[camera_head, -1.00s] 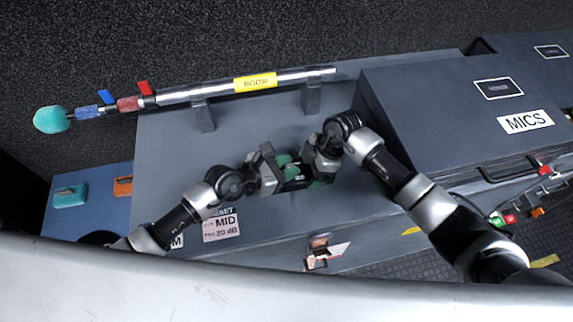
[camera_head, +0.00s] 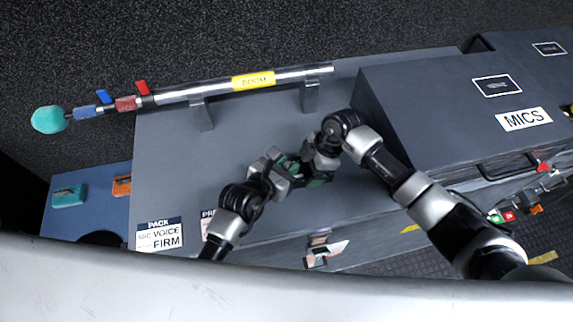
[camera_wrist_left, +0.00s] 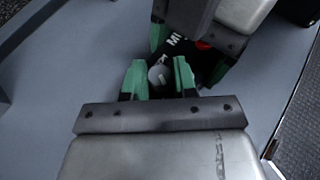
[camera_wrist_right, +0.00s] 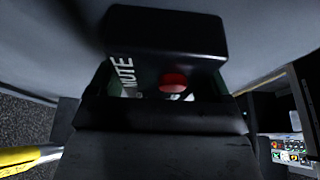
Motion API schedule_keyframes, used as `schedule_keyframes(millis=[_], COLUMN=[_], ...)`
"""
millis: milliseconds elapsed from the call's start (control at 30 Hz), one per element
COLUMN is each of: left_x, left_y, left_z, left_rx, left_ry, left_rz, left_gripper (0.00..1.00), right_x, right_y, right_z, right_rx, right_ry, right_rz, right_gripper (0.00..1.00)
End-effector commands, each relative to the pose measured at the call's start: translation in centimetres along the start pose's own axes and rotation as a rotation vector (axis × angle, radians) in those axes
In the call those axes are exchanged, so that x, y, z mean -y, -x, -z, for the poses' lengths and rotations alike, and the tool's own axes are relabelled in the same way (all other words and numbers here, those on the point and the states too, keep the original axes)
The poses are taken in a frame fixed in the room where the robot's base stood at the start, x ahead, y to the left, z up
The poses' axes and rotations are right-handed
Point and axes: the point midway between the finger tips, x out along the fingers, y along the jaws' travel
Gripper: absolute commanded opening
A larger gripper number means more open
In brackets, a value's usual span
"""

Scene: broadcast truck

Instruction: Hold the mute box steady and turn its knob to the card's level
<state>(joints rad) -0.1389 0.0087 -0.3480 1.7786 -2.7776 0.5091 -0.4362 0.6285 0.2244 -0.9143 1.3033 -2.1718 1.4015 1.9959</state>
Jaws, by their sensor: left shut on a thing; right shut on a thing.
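The black mute box (camera_wrist_right: 165,38) has white MUTE lettering and a red button (camera_wrist_right: 173,82), seen in the right wrist view. My right gripper (camera_head: 309,170) is shut on the box body. The grey knob (camera_wrist_left: 160,76) with a white mark shows between the green fingertips of my left gripper (camera_wrist_left: 157,80), which is shut on it. In the head view the grippers meet over the table and mostly hide the box. The preset card (camera_head: 206,222) is mostly covered by my left arm; only its left edge shows. The knob's scale is not readable.
A boom pole (camera_head: 215,88) rests on stands along the back. A grey MICS case (camera_head: 440,110) stands close by my right arm. The table's left middle is clear.

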Motion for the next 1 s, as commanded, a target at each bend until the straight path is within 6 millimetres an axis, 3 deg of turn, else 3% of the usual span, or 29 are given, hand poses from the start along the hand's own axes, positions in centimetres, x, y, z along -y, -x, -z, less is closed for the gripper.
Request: schedule_keyframes(millis=[167, 200, 333, 733, 1000], left_x=[0.1, 0.1, 0.1, 0.0, 0.0], left_y=[0.0, 0.0, 0.0, 0.8, 6.1], left_z=[-0.1, -0.1, -0.1, 0.1, 0.1], left_rx=[0.001, 0.001, 0.001, -0.001, -0.001], left_ry=[0.000, 0.000, -0.001, -0.001, -0.001], left_rz=[0.002, 0.002, 0.002, 0.001, 0.001], left_gripper=[0.04, 0.29, 0.49, 0.50, 0.50], right_x=[0.1, 0.1, 0.0, 0.0, 0.0], right_y=[0.0, 0.0, 0.0, 0.0, 0.0], right_z=[0.2, 0.2, 0.2, 0.1, 0.0], right_rx=[-0.003, -0.003, -0.002, -0.001, 0.000], right_ry=[0.005, 0.005, 0.004, 0.002, 0.001], right_rz=[0.001, 0.001, 0.001, 0.000, 0.000], right_gripper=[0.48, 0.48, 0.48, 0.48, 0.48])
